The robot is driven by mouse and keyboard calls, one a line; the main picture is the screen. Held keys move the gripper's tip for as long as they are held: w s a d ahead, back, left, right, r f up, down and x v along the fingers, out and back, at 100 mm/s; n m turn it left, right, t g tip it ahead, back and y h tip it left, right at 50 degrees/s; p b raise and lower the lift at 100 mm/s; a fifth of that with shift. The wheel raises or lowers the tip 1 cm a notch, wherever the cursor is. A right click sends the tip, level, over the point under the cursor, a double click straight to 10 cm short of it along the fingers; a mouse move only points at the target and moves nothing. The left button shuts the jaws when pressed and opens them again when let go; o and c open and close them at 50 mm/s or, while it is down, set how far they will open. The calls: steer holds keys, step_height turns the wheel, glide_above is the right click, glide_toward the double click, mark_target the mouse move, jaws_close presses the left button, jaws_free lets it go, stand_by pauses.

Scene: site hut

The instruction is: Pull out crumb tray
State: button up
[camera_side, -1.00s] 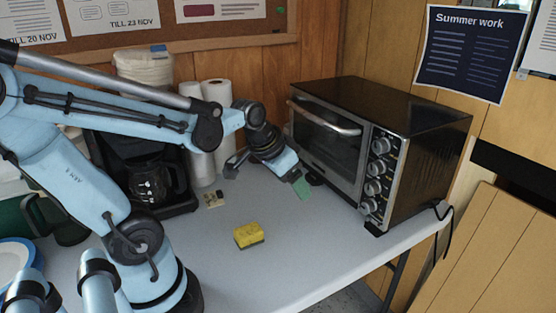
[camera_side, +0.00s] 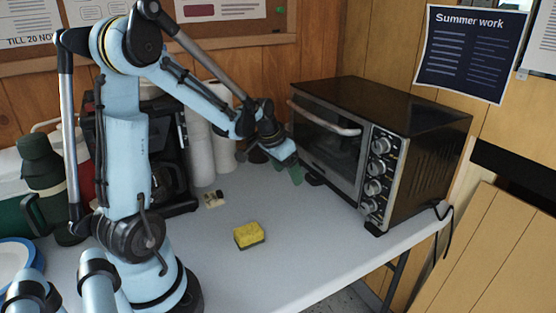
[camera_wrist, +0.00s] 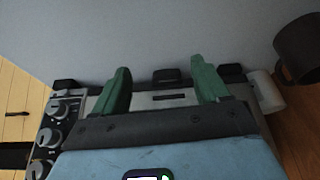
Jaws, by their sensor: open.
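The toaster oven (camera_side: 395,105) stands at the right of the table, its glass door and silver handle facing left. My gripper (camera_side: 293,172) is low in front of the oven's door side, near its bottom edge. In the wrist view, my gripper's green fingers (camera_wrist: 160,88) are open and apart with nothing held. Between them shows a silver strip low on the oven front (camera_wrist: 145,102) with a dark slot-like mark (camera_wrist: 170,97), possibly the crumb tray's front. I cannot tell whether the fingers touch it. The side view does not show the tray clearly.
A yellow sponge (camera_side: 249,235) lies on the table (camera_side: 300,250) in front of the oven, with clear tabletop around it. A coffee maker (camera_side: 178,150) and paper rolls (camera_side: 222,150) stand behind my arm. A dark mug (camera_wrist: 298,48) shows right in the wrist view.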

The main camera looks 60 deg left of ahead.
glide_above(311, 178)
steer(key=s, duration=0.3)
steer(key=x, duration=0.3)
steer(key=shift+w, duration=0.45)
steer(key=shift+x, duration=0.95)
steer(key=shift+d, duration=0.1)
